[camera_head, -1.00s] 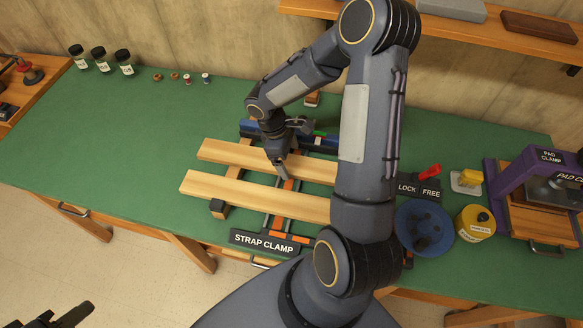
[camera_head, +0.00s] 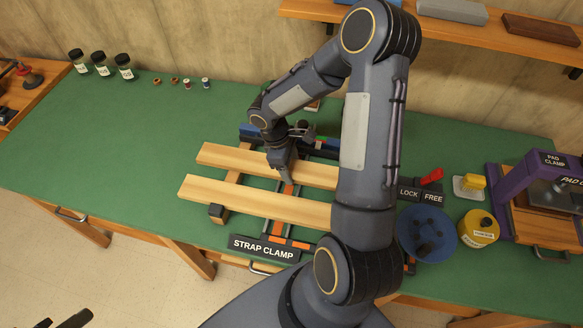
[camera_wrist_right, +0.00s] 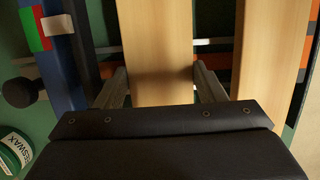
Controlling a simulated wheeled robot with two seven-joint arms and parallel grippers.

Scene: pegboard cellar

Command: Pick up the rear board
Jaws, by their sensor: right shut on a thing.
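The rear board (camera_head: 230,158) is a long pale wooden plank in the strap clamp (camera_head: 262,248), parallel to the front board (camera_head: 225,195). My right gripper (camera_head: 284,174) is over the middle of the rear board. In the right wrist view, its two fingers (camera_wrist_right: 160,75) are on either side of the rear board (camera_wrist_right: 155,40), shut on it. The front board (camera_wrist_right: 270,45) is to the right there, with a gap between. I cannot tell whether the rear board is clear of its supports. My left gripper (camera_head: 68,320) is only partly in view at the bottom left corner.
The LOCK/FREE plate (camera_head: 420,193) with a red lever, a blue round tray (camera_head: 410,243), a yellow tin (camera_head: 477,229) and the purple pad clamp (camera_head: 505,190) stand to the right. Jars (camera_head: 101,64) stand at the back left. The green bench top (camera_head: 140,140) is clear at left.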

